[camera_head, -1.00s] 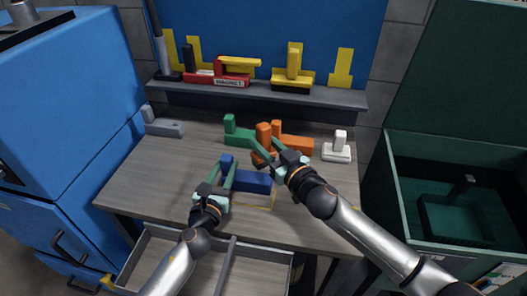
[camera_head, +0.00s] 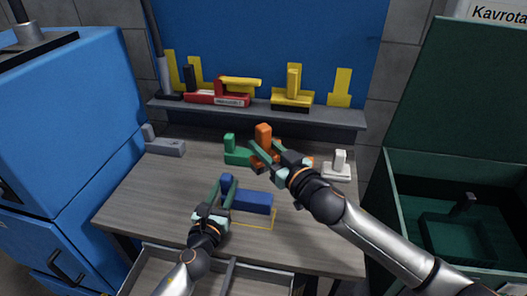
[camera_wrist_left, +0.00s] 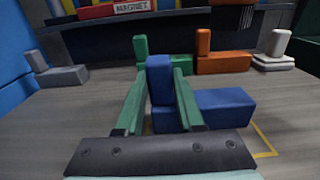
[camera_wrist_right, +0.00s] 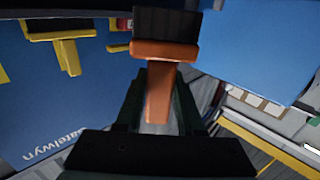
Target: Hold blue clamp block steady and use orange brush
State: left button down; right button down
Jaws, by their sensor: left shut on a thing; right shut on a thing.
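The blue clamp block (camera_head: 252,202) lies on the table with its post (camera_wrist_left: 159,75) upright. My left gripper (camera_head: 224,187) is shut on this post, one finger on each side, and the block's base extends to the right. The orange brush (camera_wrist_right: 160,92) is in my right gripper (camera_wrist_right: 157,100). The fingers are around its handle, and its black bristles (camera_wrist_right: 166,22) point away from the gripper. In the head view my right gripper (camera_head: 264,158) is above the table, beyond the blue block. The bristles appear apart from the blue block.
A green block (camera_head: 237,157) and an orange block (camera_wrist_left: 223,64) stand behind the blue one. A grey block (camera_head: 165,147) is at left, a white one (camera_head: 337,172) at right. A yellow outline (camera_wrist_left: 266,141) lies beside the blue block. A shelf (camera_head: 335,115) bounds the back.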

pick_arm(q)
jog(key=shift+c, duration=2.2)
grip_release()
jog(key=v, duration=1.2)
jog(key=shift+s, duration=0.1)
